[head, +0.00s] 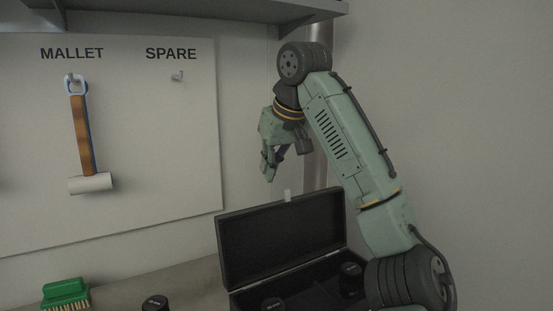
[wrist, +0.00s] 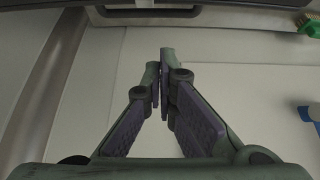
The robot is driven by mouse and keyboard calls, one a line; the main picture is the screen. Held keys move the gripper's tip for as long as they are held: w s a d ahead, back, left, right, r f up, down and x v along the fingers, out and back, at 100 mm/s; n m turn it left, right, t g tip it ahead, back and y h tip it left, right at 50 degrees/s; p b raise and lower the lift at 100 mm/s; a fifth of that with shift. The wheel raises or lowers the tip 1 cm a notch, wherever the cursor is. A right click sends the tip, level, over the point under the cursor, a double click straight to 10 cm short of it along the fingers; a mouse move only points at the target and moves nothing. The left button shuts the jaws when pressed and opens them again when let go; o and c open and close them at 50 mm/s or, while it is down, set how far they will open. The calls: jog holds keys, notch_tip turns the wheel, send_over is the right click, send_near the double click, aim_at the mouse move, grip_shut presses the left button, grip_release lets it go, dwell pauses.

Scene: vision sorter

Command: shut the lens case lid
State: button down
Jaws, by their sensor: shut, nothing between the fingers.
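The black lens case (head: 228,290) stands at the bottom middle of the head view. Its lid (head: 280,236) is open and raised, standing roughly upright, with a small pale tab (head: 287,196) at the middle of its top edge. Dark lens-like cylinders sit inside the case, partly cut off by the picture's edge. My gripper (head: 269,178) hangs above and slightly left of the tab, apart from the lid. In the wrist view my gripper's fingertips (wrist: 160,60) are together with nothing between them. A dark strip (wrist: 180,17) crosses the top of the wrist view; I cannot tell if it is the lid.
A mallet (head: 82,135) hangs on the wall board (head: 150,200); the spare hook (head: 177,76) is empty. A green brush (head: 66,292) and a black cylinder (head: 155,304) are on the bench (head: 190,284) left of the case. A shelf (head: 190,18) juts out overhead.

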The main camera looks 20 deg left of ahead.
jog(key=x, duration=0.6)
jog(key=s+d+p, duration=0.2)
jog(key=d, duration=0.1)
jog(key=shift+s+d+r, duration=0.1)
jog(key=shift+s+r, duration=0.1)
jog(key=shift+r, duration=0.15)
jog(key=shift+b, duration=0.35)
